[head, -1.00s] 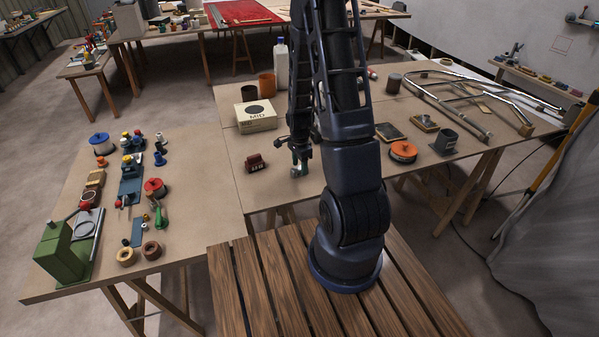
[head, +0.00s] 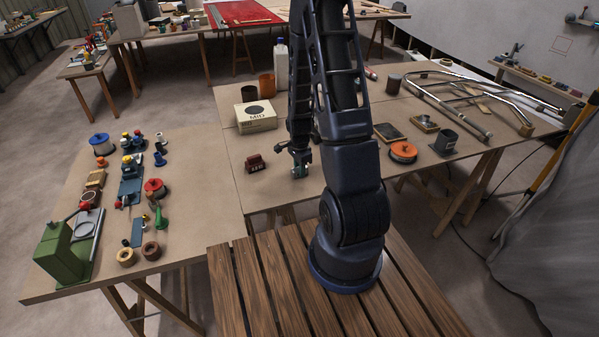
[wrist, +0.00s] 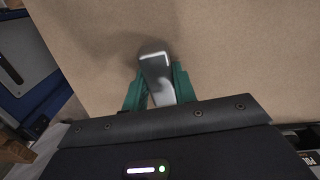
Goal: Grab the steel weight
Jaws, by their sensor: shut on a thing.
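The steel weight (wrist: 156,72) is a shiny grey metal piece in the wrist view. It sits between the two green fingers of my gripper (wrist: 158,88), which are shut on it. In the head view my gripper (head: 300,170) is low over the front part of the middle table (head: 275,187), right of a small dark red block. The weight is too small and too covered there to make out well. I cannot tell whether it touches the tabletop.
The dark red block (head: 255,163) stands just left of my gripper. A cream box (head: 256,117) is behind it. Tabletop around my gripper is mostly clear.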

